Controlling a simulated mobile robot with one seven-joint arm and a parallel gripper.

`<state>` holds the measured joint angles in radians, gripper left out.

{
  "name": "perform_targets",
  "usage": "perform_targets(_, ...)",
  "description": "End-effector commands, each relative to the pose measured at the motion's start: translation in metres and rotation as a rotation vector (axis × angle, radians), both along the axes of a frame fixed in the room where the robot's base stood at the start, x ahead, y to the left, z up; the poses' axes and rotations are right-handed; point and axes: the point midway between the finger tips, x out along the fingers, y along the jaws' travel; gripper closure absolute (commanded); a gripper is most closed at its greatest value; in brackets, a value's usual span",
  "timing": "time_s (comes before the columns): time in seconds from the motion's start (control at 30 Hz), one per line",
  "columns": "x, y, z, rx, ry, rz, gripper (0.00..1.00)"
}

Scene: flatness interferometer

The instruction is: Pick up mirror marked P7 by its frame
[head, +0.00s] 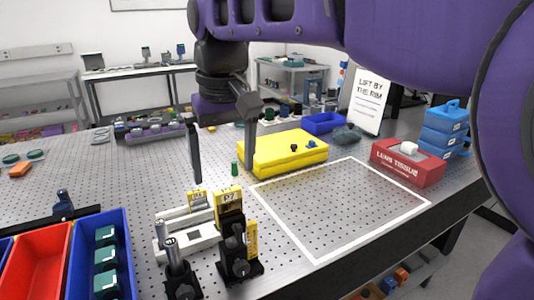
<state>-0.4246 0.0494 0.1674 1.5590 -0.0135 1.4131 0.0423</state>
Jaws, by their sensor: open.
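The mirror marked P7 (235,240) is in a black mount with knobs. It stands upright on the perforated optical table, with a yellow label reading P7 at its top. The mirror's glass face cannot be made out. My gripper (223,174) is open and empty, fingers pointing down, and appears above or behind the P7 mount. The fingers look apart from it; the exact depth gap cannot be told.
A white device (188,237) and another dark post mount (179,276) stand close left of P7. Red (35,262) and blue (123,263) bins are further left. A yellow case (285,150) lies behind. A white-outlined area (340,205) to the right is clear.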

Motion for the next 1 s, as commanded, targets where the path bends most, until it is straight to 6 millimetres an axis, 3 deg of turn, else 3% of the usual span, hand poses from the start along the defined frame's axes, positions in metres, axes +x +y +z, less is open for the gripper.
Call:
perform_targets(0.23, 0.001, 0.0, -0.019, 0.0, 0.0, 0.0, 0.0)
perform_targets(0.5, 0.005, -0.001, -0.058, -0.001, 0.002, 0.0, 0.0)
perform_targets(0.83, 0.006, 0.0, -0.064, 0.0, 0.0, 0.0, 0.0)
perform_targets(1.0, 0.006, 0.0, -0.064, 0.0, 0.0, 0.0, 0.29)
